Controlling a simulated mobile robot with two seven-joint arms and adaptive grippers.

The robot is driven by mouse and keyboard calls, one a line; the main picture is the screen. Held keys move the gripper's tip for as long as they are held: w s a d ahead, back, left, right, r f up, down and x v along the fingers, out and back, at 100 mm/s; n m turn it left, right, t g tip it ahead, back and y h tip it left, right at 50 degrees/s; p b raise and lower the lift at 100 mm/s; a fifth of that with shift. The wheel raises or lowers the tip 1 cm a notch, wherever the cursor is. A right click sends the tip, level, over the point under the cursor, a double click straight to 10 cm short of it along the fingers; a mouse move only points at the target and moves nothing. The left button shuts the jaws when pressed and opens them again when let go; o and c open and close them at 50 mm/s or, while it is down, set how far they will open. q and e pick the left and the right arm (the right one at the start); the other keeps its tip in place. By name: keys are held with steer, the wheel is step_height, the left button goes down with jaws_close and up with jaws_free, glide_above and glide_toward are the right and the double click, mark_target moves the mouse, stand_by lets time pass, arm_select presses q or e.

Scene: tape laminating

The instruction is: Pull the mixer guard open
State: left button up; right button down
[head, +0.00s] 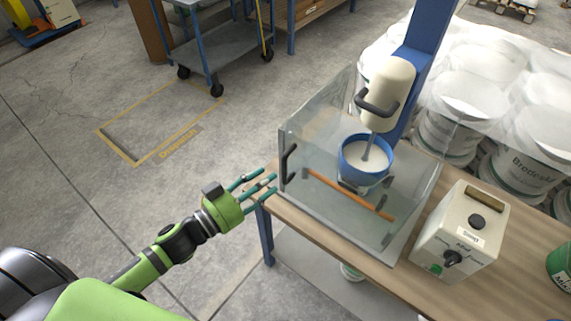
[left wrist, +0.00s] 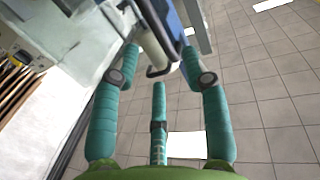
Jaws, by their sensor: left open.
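The mixer guard (head: 330,215) is a clear box around the mixer on the workbench. It has a dark bar handle (head: 288,162) on its left panel. Inside, the cream mixer head (head: 388,88) on a blue column stands over a blue bowl (head: 352,160) with white contents. My left gripper (head: 268,181) is open and empty, its teal fingers just left of and slightly below the handle. A small gap seems to remain. In the left wrist view my left gripper (left wrist: 165,75) is spread, with a pale and dark curved part between the fingers that I cannot identify surely. My right gripper is out of view.
A cream control box (head: 462,235) with a knob and button stands right of the guard on the wooden bench (head: 335,240). An orange bar (head: 345,194) shows through the guard. White buckets (head: 520,165) stand behind. The floor left of the bench is clear, with a cart (head: 222,45) farther back.

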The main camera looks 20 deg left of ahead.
mark_target(284, 168)
arm_select(q)
steer(key=p+x, duration=0.1)
steer(key=x, duration=0.4)
steer(key=shift+w+d+r, duration=0.1)
steer(key=shift+w+r, duration=0.05)
steer(key=shift+w, duration=0.15)
steer(key=shift+w+d+p, duration=0.35)
steer(key=shift+w, duration=0.2)
jaws_close()
